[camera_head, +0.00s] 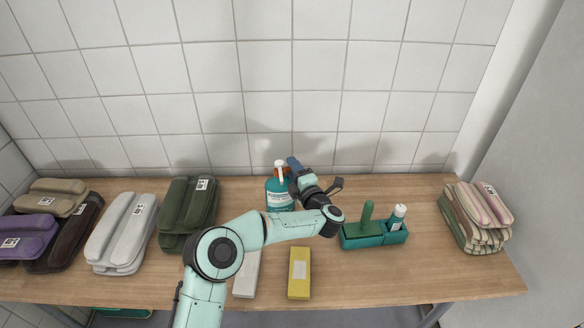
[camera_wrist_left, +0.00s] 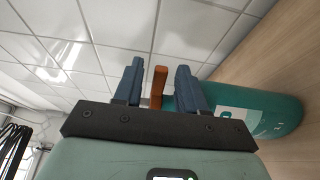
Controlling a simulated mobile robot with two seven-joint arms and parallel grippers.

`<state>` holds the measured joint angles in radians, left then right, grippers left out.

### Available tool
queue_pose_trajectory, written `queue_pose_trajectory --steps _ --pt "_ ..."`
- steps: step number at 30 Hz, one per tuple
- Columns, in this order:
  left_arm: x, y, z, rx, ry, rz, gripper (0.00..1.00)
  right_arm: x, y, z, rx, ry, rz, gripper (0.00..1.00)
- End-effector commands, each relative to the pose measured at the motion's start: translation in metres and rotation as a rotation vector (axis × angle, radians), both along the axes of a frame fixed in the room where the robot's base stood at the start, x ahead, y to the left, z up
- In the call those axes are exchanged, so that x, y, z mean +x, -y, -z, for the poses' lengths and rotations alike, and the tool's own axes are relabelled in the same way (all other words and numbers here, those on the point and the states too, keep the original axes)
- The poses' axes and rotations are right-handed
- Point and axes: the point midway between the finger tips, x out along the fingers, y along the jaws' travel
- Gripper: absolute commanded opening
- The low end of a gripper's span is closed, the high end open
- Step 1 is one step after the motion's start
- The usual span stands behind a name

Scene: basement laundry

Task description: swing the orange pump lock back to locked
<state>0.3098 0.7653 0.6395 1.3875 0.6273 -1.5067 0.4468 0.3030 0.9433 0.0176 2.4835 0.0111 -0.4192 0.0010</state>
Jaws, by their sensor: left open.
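A teal bottle (camera_head: 279,196) with a pale label and a white pump head (camera_head: 280,164) stands upright on the wooden table near the tiled wall. The orange pump lock (camera_head: 286,170) shows at its neck, partly covered by my left gripper (camera_head: 294,163). In the left wrist view the orange lock (camera_wrist_left: 158,86) stands between the two blue fingers of the left gripper (camera_wrist_left: 157,75), which are apart with gaps on both sides. The teal bottle (camera_wrist_left: 250,108) lies to the right there, partly behind a finger. My right gripper is in neither view.
A teal caddy (camera_head: 362,240) with a green-handled brush and a small bottle stands right of my arm. A yellow box (camera_head: 299,272) and a white box (camera_head: 246,275) lie in front. Folded towels (camera_head: 188,208) line the left; striped ones (camera_head: 475,220) lie far right.

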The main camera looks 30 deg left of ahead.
Motion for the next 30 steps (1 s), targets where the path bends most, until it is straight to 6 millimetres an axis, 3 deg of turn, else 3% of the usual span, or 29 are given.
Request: queue_pose_trajectory --steps 12,13,16,17,23,30 --pt "0.006 -0.009 0.0 0.001 -0.001 0.0 0.4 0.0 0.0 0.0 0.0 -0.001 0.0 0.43" --pt "0.006 -0.009 0.0 0.001 -0.001 0.0 0.37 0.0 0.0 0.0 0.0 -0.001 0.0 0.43" --pt "0.006 -0.009 0.0 0.001 -0.001 0.0 0.05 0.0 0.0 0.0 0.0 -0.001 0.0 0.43" --pt "0.006 -0.009 0.0 0.001 -0.001 0.0 0.0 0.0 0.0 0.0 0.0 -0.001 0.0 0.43" --pt "0.006 -0.009 0.0 0.002 0.001 0.013 0.0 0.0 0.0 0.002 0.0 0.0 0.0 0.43" --pt "0.001 -0.004 0.0 0.008 0.002 0.175 0.0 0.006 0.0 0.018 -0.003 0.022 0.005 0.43"
